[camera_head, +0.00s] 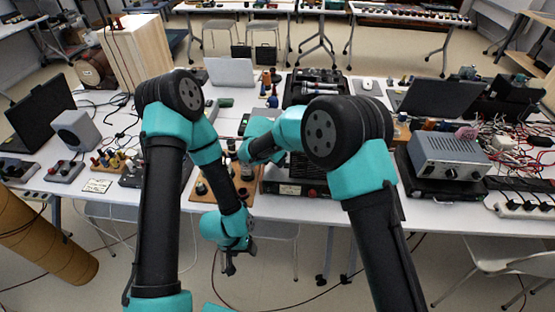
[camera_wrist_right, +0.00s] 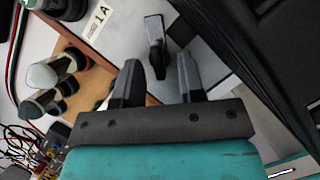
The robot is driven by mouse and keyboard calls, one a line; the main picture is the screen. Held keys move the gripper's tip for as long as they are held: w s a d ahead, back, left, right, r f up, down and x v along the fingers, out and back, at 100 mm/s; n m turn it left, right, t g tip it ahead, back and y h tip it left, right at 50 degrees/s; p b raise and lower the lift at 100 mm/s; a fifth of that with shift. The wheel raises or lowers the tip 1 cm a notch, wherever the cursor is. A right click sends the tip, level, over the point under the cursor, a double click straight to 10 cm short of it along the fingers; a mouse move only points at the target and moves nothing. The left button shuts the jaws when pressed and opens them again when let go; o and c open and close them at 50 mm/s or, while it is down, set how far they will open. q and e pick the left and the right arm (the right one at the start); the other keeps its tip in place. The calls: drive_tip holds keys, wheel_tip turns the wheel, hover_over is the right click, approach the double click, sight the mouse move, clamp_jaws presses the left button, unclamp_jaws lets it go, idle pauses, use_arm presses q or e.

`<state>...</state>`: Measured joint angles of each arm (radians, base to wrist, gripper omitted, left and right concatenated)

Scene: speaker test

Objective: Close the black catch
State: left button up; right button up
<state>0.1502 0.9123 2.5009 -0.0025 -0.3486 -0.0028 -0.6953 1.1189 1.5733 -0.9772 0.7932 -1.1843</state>
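In the right wrist view, a small upright part with a grey top and black lower end, which looks like the black catch (camera_wrist_right: 157,50), stands just beyond my right gripper (camera_wrist_right: 159,80). It shows in the gap between the fingertips. The fingers are apart and hold nothing; I cannot tell whether they touch it or whether it is open. In the head view, my right arm reaches over the table and its own links partly hide the gripper and the catch. My left gripper (camera_head: 231,264) hangs empty below the table's front edge, its fingers too small to judge.
A black case (camera_head: 290,187) stands right of my right gripper; its dark side (camera_wrist_right: 272,55) fills the right of the wrist view. A wooden board (camera_head: 224,185) with knobs lies beside it. A grey power unit (camera_head: 447,157) and loose wires are at right.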

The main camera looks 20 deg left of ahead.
clamp_jaws()
drive_tip(key=shift+a+m, duration=0.1)
drive_tip(key=shift+m, duration=0.2)
idle(0.4)
drive_tip(key=m, duration=0.2)
drive_tip(key=m+g+h, duration=0.1)
drive_tip(key=m, duration=0.1)
drive_tip(key=shift+w+a+m+g, duration=0.2)
drive_tip(key=shift+m+g, duration=0.1)
drive_tip(key=shift+m, duration=0.1)
drive_tip(key=m, duration=0.1)
drive_tip(key=m+g+h, duration=0.1)
drive_tip(key=m, duration=0.3)
drive_tip(key=shift+w+g, duration=0.25)
drive_tip(key=shift+g, duration=0.05)
